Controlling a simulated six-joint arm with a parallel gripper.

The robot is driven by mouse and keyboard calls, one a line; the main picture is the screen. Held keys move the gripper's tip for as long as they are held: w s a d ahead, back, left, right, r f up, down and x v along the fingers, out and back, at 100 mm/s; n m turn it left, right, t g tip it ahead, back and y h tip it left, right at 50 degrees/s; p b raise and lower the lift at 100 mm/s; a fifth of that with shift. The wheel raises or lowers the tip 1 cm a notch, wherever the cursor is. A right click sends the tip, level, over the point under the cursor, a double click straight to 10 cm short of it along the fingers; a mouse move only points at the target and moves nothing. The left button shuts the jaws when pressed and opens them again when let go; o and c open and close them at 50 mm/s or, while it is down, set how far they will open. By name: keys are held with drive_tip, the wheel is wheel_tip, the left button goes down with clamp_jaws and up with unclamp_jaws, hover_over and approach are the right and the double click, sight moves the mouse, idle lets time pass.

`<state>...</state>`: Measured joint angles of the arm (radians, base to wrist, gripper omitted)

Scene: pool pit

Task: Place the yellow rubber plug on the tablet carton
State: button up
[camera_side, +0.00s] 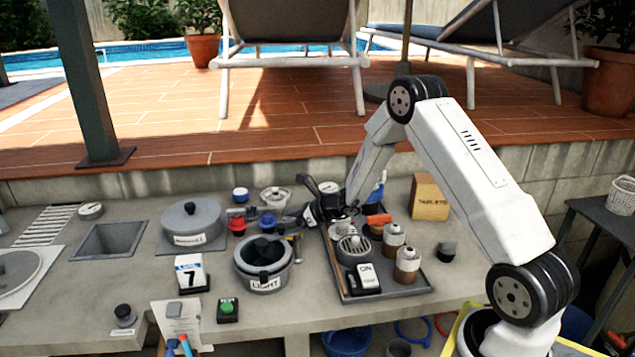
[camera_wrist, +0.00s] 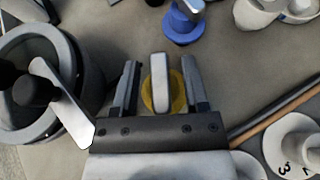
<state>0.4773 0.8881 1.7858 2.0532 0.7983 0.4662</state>
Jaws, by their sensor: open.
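The yellow rubber plug (camera_wrist: 178,103) shows in the wrist view as a yellow disc with a pale grey upright grip on top. It stands between the two fingers of my gripper (camera_wrist: 160,66), with a gap on each side of the grip. My gripper is open. In the side view my gripper (camera_side: 312,213) is low over the counter, beside the round LIGHT housing, and I cannot make out the plug there. The tablet carton (camera_side: 430,196), a tan box lettered TABLETS, stands upright at the back right of the counter, and its top looks bare.
The LIGHT housing (camera_side: 264,264) is close left of my gripper; its dark ring (camera_wrist: 72,65) shows in the wrist view. A blue-based knob (camera_wrist: 183,24) lies just beyond the fingers. A dark tray (camera_side: 418,286) with bottles and a strainer lies between my gripper and the carton.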

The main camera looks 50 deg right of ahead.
drive_tip(key=shift+r, duration=0.15)
drive_tip(key=v, duration=1.2)
idle(0.4)
